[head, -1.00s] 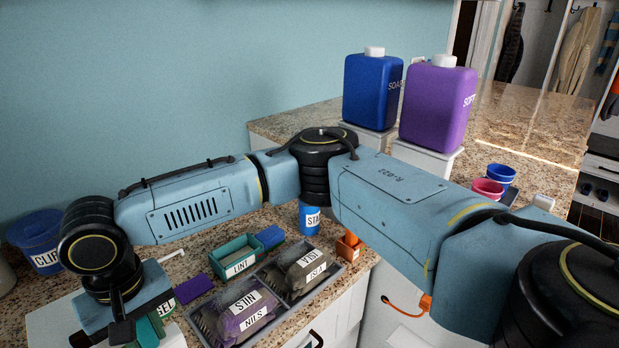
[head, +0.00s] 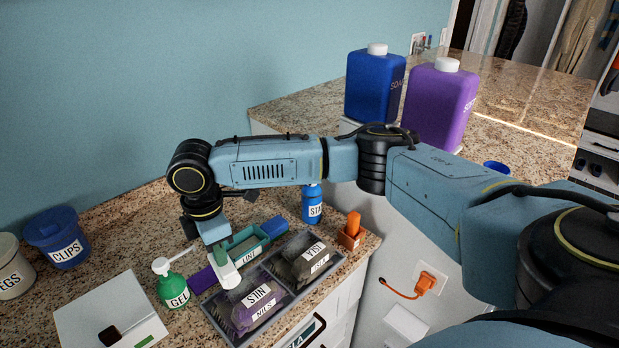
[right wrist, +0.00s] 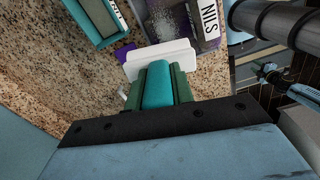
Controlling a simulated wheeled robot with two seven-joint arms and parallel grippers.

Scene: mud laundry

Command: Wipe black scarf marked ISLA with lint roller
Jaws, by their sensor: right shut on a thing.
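The dark scarf marked ISLA (head: 318,264) lies folded in the right compartment of the grey divided tray (head: 338,259), with its label facing up. My right gripper (head: 219,256) is shut on the teal handle of the lint roller, whose white head (head: 228,277) hangs at the left edge of the tray, beside the purple NILS item. In the right wrist view the teal handle (right wrist: 157,88) sits between the fingers, with the white head (right wrist: 160,62) beyond them. The ISLA scarf is outside that view.
The purple NILS item (head: 253,312) fills the left compartment. A green LINT box (head: 268,238) stands behind the tray, a blue bottle (head: 312,204) behind that. A green GEL pump bottle (head: 173,287) and a white scale (head: 100,312) stand to the left. An orange holder (head: 350,236) is right.

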